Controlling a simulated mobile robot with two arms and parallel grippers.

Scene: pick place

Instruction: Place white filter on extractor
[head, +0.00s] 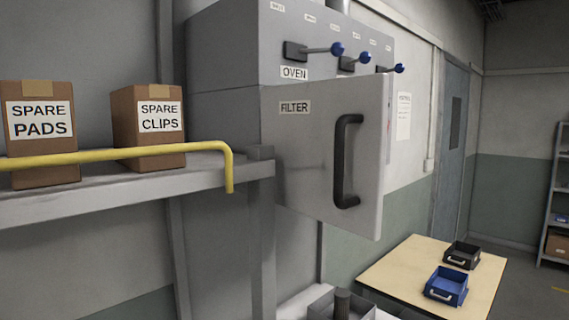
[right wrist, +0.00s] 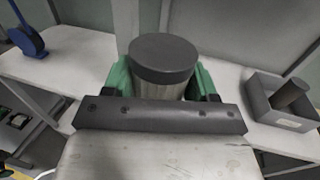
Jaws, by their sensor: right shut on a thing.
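In the right wrist view, my right gripper (right wrist: 162,82) has its green fingers on either side of a filter (right wrist: 160,91) with a pale ribbed body and a dark grey round cap. The filter is upright between the fingers; its lower end is hidden behind the gripper's dark bar. In the head view, a large grey cabinet (head: 225,60) has a door (head: 315,165) labelled FILTER with a black handle, below an OVEN label and blue-knobbed levers. I cannot tell whether this cabinet is the extractor. Neither gripper shows in the head view.
A grey tray (head: 318,310) holding a dark cylinder (head: 341,303) sits on a white table (head: 296,303). A shelf with a yellow rail (head: 130,153) and two cartons is at left. A wooden table (head: 400,262) holds blue and black bins. A blue object (right wrist: 28,38) stands at the wrist view's left.

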